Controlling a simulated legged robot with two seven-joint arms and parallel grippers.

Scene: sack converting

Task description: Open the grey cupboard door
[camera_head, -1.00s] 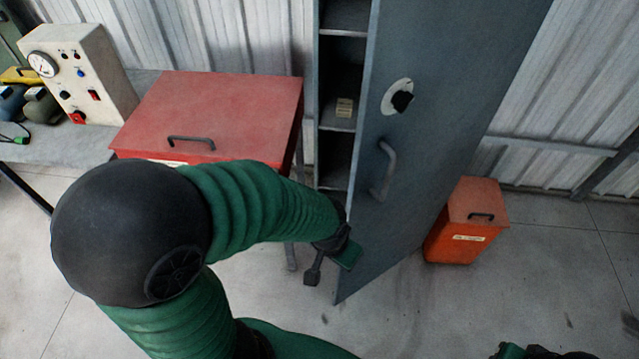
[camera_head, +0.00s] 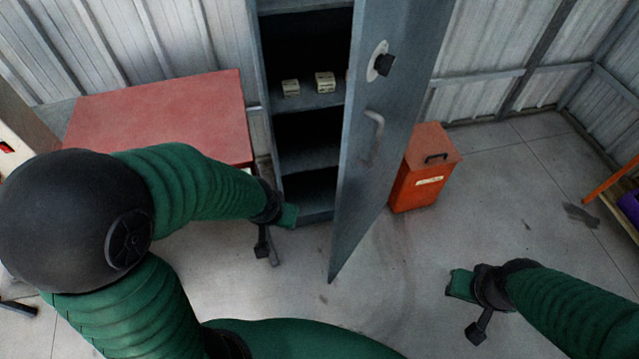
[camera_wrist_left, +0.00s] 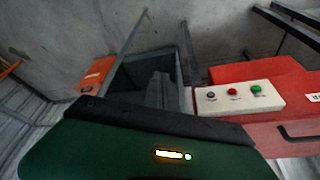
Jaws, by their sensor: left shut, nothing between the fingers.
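The grey cupboard (camera_head: 264,80) stands against the back wall. Its grey door (camera_head: 375,95) stands wide open, swung out to the right, showing shelves inside.
A red-topped box or bench (camera_head: 165,115) stands left of the cupboard; the wrist view shows a button panel (camera_wrist_left: 238,98) on it. An orange bin (camera_head: 422,180) stands right of the door. Small boxes (camera_head: 324,81) sit on a shelf. Floor in front is clear.

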